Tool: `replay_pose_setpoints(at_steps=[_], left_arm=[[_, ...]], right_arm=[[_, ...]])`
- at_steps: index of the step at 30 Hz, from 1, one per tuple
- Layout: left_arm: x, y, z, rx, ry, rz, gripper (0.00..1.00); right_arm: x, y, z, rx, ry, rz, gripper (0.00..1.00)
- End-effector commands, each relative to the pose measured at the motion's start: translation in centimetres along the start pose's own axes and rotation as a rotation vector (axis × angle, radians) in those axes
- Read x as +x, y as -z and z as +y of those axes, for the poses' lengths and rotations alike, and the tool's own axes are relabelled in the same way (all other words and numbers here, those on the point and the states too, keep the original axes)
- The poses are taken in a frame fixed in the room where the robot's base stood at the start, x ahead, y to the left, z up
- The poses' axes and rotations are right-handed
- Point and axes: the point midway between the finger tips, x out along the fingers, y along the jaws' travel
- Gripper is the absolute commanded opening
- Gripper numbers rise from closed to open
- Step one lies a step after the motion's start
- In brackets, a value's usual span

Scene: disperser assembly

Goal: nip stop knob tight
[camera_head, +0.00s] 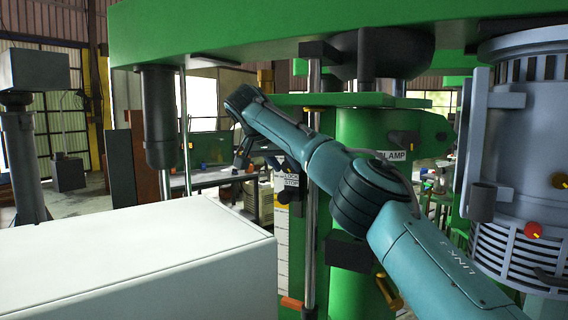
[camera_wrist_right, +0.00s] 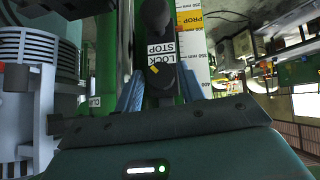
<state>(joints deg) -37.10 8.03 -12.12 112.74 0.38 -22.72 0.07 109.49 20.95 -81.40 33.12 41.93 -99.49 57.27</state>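The stop knob (camera_wrist_right: 164,76) is a small dark knob with a yellow mark, below a white LOCK STOP label (camera_wrist_right: 160,48) in the right wrist view. In the head view my right gripper (camera_head: 286,165) is at the label, partly hidden by my own arm. My left gripper is not in view.
A measuring scale (camera_wrist_right: 190,45) stands beside the label. Another dark knob (camera_wrist_right: 155,14) shows above it. The green column has a CLAMP label (camera_head: 392,156). A grey motor housing (camera_head: 530,130) is at the right and a large white box (camera_head: 130,250) at the lower left.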

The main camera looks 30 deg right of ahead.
Motion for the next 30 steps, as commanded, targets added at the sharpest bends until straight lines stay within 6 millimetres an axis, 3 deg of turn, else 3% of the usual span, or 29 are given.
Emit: replay_pose_setpoints(at_steps=[12,19,30], left_arm=[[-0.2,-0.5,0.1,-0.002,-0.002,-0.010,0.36],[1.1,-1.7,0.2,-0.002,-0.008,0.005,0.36],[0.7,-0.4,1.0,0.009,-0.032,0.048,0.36]], right_arm=[[-0.1,0.0,0.0,0.000,0.000,0.000,0.07],[0.4,-0.4,0.0,0.054,0.055,0.000,0.07],[0.0,0.1,0.2,0.101,0.100,0.000,0.07]])
